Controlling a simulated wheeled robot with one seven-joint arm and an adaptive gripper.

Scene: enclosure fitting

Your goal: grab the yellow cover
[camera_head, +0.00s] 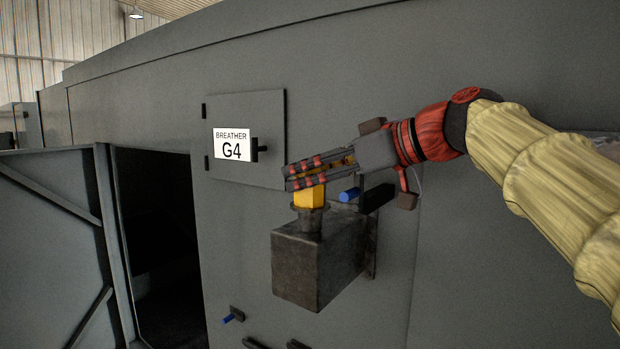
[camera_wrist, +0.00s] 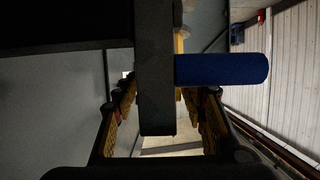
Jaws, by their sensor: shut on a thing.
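The yellow cover (camera_head: 309,196) sits on the round neck on top of a dark grey box that stands out from the enclosure wall. My gripper (camera_head: 305,175) reaches in from the right at the cover's top, its fingers shut on it in the head view. The fingers hide the cover's upper part. In the wrist view my fingers (camera_wrist: 160,110) show on both sides of a dark bar, which hides most of what lies between them. Only small yellow bits show there, and I cannot tell the cover's outline.
The dark grey box (camera_head: 308,267) is fixed to the wall below the cover. A blue cylinder (camera_head: 349,194) is close beside my gripper; a blue cylinder also shows in the wrist view (camera_wrist: 222,69). A closed panel labelled BREATHER G4 (camera_head: 245,105) is at left, beside a dark open doorway (camera_head: 155,240).

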